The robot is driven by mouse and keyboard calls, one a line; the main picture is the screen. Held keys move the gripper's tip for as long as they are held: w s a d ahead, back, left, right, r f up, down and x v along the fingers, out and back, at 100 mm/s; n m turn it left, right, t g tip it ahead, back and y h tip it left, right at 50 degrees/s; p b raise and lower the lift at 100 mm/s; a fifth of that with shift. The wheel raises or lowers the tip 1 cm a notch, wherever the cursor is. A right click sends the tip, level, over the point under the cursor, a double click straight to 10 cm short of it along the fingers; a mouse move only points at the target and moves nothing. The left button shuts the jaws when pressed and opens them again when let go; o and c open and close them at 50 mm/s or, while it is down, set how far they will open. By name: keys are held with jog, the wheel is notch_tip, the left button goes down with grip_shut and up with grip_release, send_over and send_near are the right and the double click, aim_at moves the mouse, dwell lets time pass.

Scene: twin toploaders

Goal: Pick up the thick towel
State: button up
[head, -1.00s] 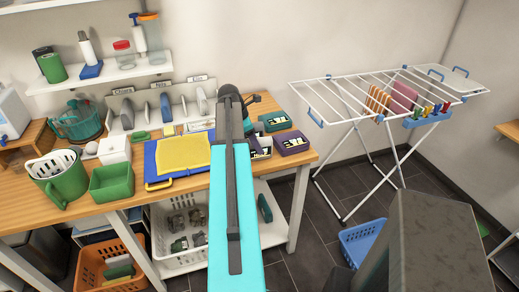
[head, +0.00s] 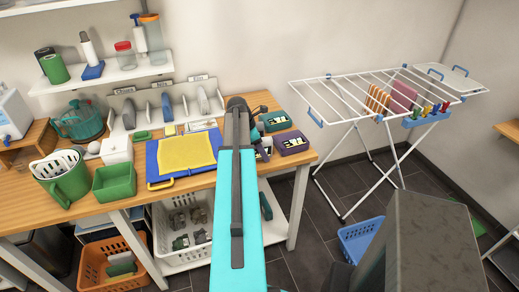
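I cannot tell for sure which cloth is the thick towel. A pink cloth (head: 403,95) and an orange striped cloth (head: 377,99) hang side by side over the bars of the white drying rack (head: 335,93) at the right. A yellow cloth (head: 187,153) lies flat on a blue board (head: 153,162) on the workbench. My gripper (head: 260,135) is over the right part of the bench, left of the rack and apart from the hanging cloths. My arm hides most of it, so its fingers do not show clearly.
Small green (head: 276,121) and purple (head: 291,143) boxes sit at the bench's right end, close to my gripper. Coloured pegs (head: 432,110) line a blue holder on the rack. A blue basket (head: 360,240) stands on the floor. Floor shows between bench and rack.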

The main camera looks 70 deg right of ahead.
jog(key=shift+c, duration=0.3)
jog(key=c, duration=1.2)
jog(key=shift+o, duration=0.3)
jog(key=shift+r, duration=0.1)
jog(key=shift+r+b, duration=0.9)
jog(key=shift+r, duration=0.65)
jog(key=w+a+b, duration=0.1)
jog(key=w+a, duration=0.1)
jog(key=a, duration=0.2)
jog(key=w+a+r+b, duration=0.1)
jog(key=w+a, duration=0.2)
jog(key=a, duration=0.2)
jog(key=w+a+b, duration=0.2)
jog(key=a, duration=0.3)
jog(key=shift+w+a+r, duration=0.15)
jog(key=shift+w+r, duration=0.05)
jog(key=shift+r, duration=0.2)
